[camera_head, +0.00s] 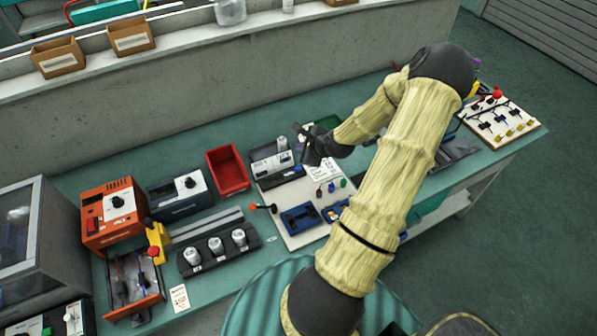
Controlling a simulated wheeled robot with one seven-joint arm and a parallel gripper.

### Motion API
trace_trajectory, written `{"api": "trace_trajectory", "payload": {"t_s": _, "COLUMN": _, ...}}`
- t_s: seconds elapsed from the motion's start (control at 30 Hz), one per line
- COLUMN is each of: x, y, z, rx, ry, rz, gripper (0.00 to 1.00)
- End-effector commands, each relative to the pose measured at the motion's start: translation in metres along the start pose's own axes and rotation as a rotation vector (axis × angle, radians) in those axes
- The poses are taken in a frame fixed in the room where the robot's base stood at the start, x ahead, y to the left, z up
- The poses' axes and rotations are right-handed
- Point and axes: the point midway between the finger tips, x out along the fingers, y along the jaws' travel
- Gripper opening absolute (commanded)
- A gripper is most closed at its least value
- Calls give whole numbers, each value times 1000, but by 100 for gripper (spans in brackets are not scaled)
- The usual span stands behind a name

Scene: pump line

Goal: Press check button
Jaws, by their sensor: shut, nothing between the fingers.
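A pale panel (298,239) lies on the green workbench (219,291). I cannot tell which is the check button; no label is readable at this size. My gripper (299,131) is shut and empty. It appears above the back of the panel, near a grey device (273,165) and a white printed sheet (325,168). I cannot tell its exact height. My arm crosses the right half of the view and hides part of the bench.
An orange unit (112,214), a dark box with a dial (181,194) and a red bin (228,171) stand left of the panel. A black rack (218,251) holds metal cylinders. A board with switches (500,117) is at the far right. A concrete wall (180,105) runs behind.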

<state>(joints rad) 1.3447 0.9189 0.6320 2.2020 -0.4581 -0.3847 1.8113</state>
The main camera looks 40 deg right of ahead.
Motion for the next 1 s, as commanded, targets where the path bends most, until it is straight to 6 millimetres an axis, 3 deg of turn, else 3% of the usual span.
{"api": "trace_trajectory", "payload": {"t_s": 0.1, "x": 13, "y": 10, "z": -7, "rx": -4, "ry": -2, "rz": 3, "gripper": 0}}
{"api": "trace_trajectory", "payload": {"t_s": 0.6, "x": 43, "y": 32, "z": -30, "rx": -1, "ry": -1, "rz": 3, "gripper": 0}}
{"api": "trace_trajectory", "payload": {"t_s": 1.0, "x": 45, "y": 33, "z": -36, "rx": 3, "ry": 3, "rz": -2, "gripper": 0}}
